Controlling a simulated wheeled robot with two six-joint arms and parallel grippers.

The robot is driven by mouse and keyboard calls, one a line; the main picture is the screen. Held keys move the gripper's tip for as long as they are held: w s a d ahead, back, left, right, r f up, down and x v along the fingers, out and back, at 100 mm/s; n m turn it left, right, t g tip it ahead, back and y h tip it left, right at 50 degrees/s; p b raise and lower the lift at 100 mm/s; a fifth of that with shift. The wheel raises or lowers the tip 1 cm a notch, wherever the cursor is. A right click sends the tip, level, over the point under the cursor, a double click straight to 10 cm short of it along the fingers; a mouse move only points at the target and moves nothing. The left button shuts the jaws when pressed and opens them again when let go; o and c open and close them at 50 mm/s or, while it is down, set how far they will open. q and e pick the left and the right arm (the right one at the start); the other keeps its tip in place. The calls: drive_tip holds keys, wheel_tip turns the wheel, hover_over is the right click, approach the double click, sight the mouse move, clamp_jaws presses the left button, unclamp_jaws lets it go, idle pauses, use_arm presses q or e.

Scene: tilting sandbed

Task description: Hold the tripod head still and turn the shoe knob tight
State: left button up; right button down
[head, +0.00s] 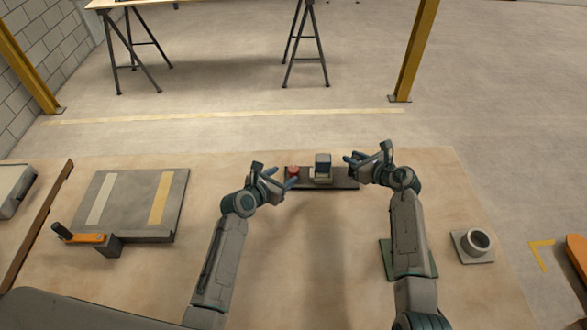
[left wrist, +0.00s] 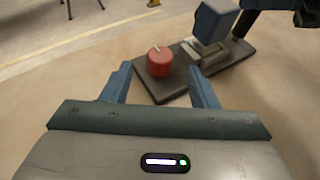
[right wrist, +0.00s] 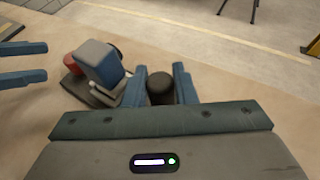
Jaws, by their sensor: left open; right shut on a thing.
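A red round knob (head: 292,171) with a pale mark stands at the plate's left end, and shows in the left wrist view (left wrist: 160,63). My left gripper (head: 284,180) is open just short of the red knob, which lines up between its fingers. My right gripper (head: 350,162) is shut on a black round-ended handle (right wrist: 160,88) at the tripod head's right side.
On the left of the bench are a grey striped board (head: 132,206) and an orange-and-black handled lever (head: 85,238). A grey cup-like fitting (head: 478,243) stands at the right, near a green mat (head: 388,262) partly under my right arm. The middle of the bench is clear.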

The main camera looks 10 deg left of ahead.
sight(289, 168)
use_arm(q)
drive_tip(key=x, duration=0.7)
drive_tip(key=shift+c, duration=0.4)
drive_tip(key=c, duration=0.9)
drive_tip(key=shift+m+g, duration=0.3)
drive_tip(key=shift+a+f+m+g+h, duration=0.1)
drive_tip(key=shift+m+g+h, duration=0.5)
drive_tip(key=shift+m+h, duration=0.5)
drive_tip(key=m+g+h, duration=0.3)
drive_tip(key=m+g, duration=0.1)
drive_tip(key=shift+h, duration=0.4)
drive_tip(key=m+g, duration=0.2)
drive_tip(key=g, duration=0.1)
drive_tip(key=m+g+h, duration=0.1)
drive_tip(key=m+g, duration=0.1)
drive_tip(key=m, duration=0.1)
drive_tip(key=shift+s+m+g+h, duration=0.1)
drive_tip(key=shift+m+g+h, duration=0.2)
drive_tip(key=shift+g, duration=0.4)
